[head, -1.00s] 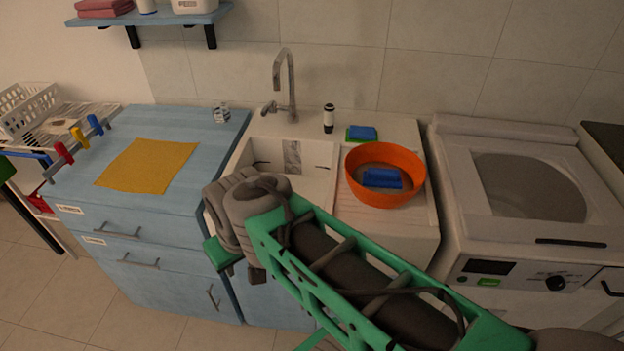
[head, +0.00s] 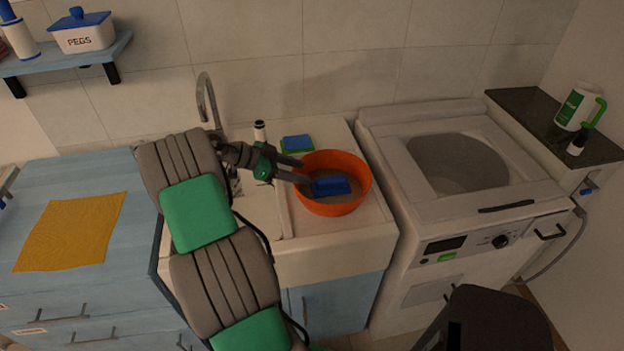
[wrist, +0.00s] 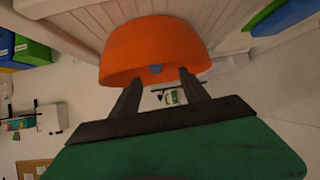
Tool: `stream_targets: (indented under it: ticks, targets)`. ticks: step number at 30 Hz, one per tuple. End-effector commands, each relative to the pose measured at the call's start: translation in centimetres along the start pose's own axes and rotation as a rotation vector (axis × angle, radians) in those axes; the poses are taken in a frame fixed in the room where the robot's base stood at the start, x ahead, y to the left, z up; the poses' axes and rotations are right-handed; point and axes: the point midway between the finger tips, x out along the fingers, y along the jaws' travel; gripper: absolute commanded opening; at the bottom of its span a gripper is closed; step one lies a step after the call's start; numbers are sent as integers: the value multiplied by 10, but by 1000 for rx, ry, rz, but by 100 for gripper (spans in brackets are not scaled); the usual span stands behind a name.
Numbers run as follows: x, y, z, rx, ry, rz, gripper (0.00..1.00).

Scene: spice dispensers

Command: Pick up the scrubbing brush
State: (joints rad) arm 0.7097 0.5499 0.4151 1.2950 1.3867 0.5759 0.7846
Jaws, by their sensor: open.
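A blue block-like thing (head: 330,187), which looks like the scrubbing brush, lies inside the orange bowl (head: 357,196) on the sink's drainboard. My gripper (head: 303,170) is at the bowl's left rim, its two dark fingers apart and empty, pointing toward the blue thing. In the wrist view, the fingers of my gripper (wrist: 159,75) stand apart before the bowl (wrist: 150,40), and a small bit of the blue thing (wrist: 155,69) shows between them. Most of it is hidden there by the bowl. I cannot tell whether a finger touches the rim.
A blue-and-green sponge-like block (head: 297,144) lies behind the bowl, near a white bottle with a dark cap (head: 260,131). The tap (head: 208,100) stands at left. A washing machine (head: 460,190) stands right of the sink. A yellow cloth (head: 70,232) lies on the blue cabinet.

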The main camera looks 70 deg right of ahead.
Motion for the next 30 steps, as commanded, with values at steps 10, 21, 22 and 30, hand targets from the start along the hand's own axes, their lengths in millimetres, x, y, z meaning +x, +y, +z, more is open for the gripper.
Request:
stream_targets:
  ticks: [10,21,22,30]
  targets:
    - [51,10,-7,64,46,54,53]
    - [97,13,-6,65,44,50,53]
    - [97,13,-6,65,44,50,53]
    - [96,13,-6,64,44,50,38]
